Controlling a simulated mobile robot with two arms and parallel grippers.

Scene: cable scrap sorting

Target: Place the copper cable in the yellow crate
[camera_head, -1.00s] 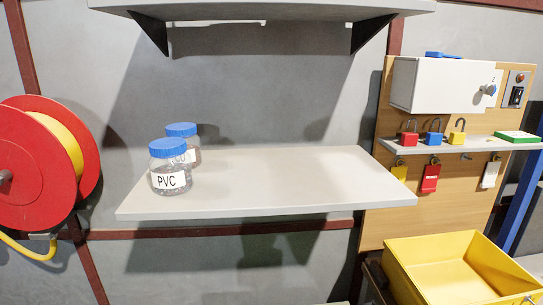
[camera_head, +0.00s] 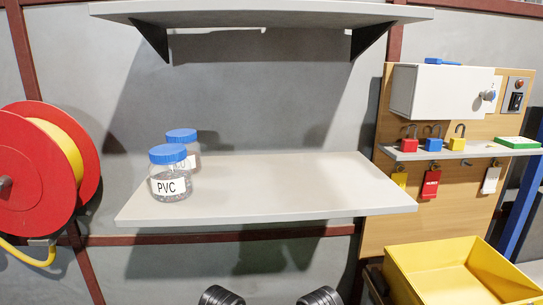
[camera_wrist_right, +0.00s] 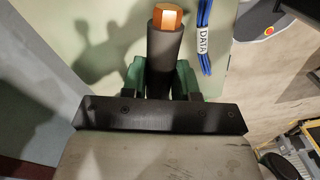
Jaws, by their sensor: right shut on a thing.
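The copper cable (camera_wrist_right: 165,45) shows in the right wrist view as a thick black-sheathed piece with a bare orange copper end. My right gripper (camera_wrist_right: 160,78) has green fingers on both sides of it and is shut on it. The cable's lower end is hidden between the fingers and behind the dark gripper body. The yellow crate (camera_head: 425,256) is at the lower right of the head view, cut off by the bottom edge. Its visible inside looks empty. My left gripper is not in view.
A grey shelf (camera_head: 290,190) holds two blue-lidded jars, the front one marked PVC (camera_head: 170,175). A board with padlocks (camera_head: 410,140) stands behind the crate. A blue cable bundle labelled DATA (camera_wrist_right: 203,40) lies on a pale green surface. A red reel (camera_head: 30,165) is at left.

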